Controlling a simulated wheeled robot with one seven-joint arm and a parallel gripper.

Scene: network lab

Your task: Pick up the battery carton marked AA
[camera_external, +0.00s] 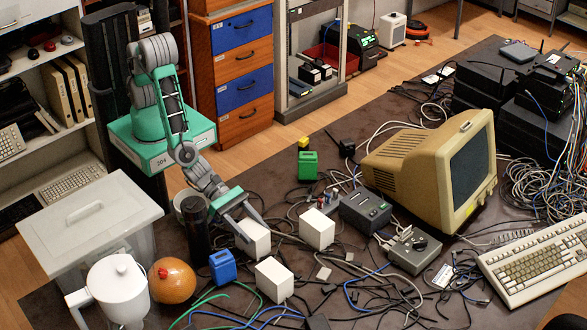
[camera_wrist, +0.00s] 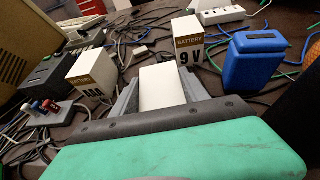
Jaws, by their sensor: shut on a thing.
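My gripper (camera_external: 244,222) reaches down over the table and is shut on a white carton (camera_external: 253,241). In the wrist view this carton (camera_wrist: 162,88) sits between the fingers (camera_wrist: 164,92) with a plain white face showing; no marking on it can be read. I cannot tell whether it touches the table. A second white carton (camera_external: 317,229) stands to its right; in the wrist view this carton (camera_wrist: 93,74) is marked AAA. A third carton (camera_external: 274,280) stands in front; in the wrist view it (camera_wrist: 188,44) is marked 9V.
A blue container (camera_external: 222,266), an orange ball-shaped object (camera_external: 172,280) and a black cylinder (camera_external: 195,228) stand left of the cartons. A grey device (camera_external: 364,211) and a beige monitor (camera_external: 432,172) stand to the right. Loose cables cover much of the table. A green container (camera_external: 307,165) stands behind.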

